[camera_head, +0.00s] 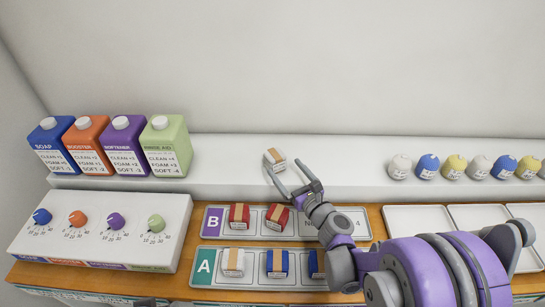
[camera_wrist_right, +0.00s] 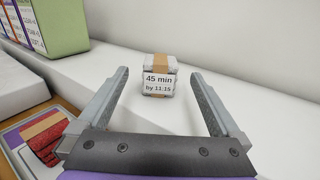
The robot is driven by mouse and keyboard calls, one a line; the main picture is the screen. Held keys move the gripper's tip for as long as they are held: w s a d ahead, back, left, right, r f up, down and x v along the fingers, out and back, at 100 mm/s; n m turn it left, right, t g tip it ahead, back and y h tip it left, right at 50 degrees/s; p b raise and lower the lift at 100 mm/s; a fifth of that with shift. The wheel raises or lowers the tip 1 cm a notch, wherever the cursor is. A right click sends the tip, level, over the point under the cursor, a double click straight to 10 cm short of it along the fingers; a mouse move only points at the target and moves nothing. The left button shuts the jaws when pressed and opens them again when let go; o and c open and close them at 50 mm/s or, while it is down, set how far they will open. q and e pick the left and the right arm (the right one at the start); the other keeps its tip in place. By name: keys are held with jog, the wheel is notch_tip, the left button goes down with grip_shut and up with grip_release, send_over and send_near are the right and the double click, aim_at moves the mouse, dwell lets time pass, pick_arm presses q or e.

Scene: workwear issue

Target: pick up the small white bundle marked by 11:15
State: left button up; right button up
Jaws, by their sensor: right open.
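The small white bundle (camera_head: 275,157) with a tan band stands on the white ledge at the back, near the middle of the head view. In the right wrist view the bundle (camera_wrist_right: 159,78) shows a label reading "45 min by 11:15". My right gripper (camera_head: 292,178) is open, with its fingertips just in front of the bundle. In the right wrist view the bundle lies beyond and between the two fingers of the gripper (camera_wrist_right: 160,82), with no contact visible. My left gripper is not in view.
Mat B (camera_head: 212,223) holds red bundles; mat A (camera_head: 207,282) holds white and blue ones. Several bottles, such as the green one (camera_head: 166,147), stand left on the ledge (camera_head: 340,160). Labelled balls, such as the blue one (camera_head: 428,166), sit right. White trays (camera_head: 420,220) lie at right.

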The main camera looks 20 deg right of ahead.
aim_at(274, 153)
jog(key=shift+w+a+r, duration=0.15)
jog(key=shift+w, duration=0.5)
jog(key=shift+w+a, duration=0.2)
jog(key=shift+w, duration=0.5)
jog(key=p+x, duration=0.1)
jog(key=x, duration=0.3)
jog(key=shift+w, duration=0.2)
jog(key=shift+w+a, duration=0.1)
jog(key=shift+w, duration=0.3)
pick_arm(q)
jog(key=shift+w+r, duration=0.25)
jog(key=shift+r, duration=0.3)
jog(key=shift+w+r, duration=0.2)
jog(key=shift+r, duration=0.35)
pick_arm(e)
jog(key=shift+s, duration=0.1)
jog(key=shift+c, duration=0.3)
jog(key=shift+s, duration=0.1)
jog(key=shift+c, duration=1.3)
jog(key=c, duration=1.1)
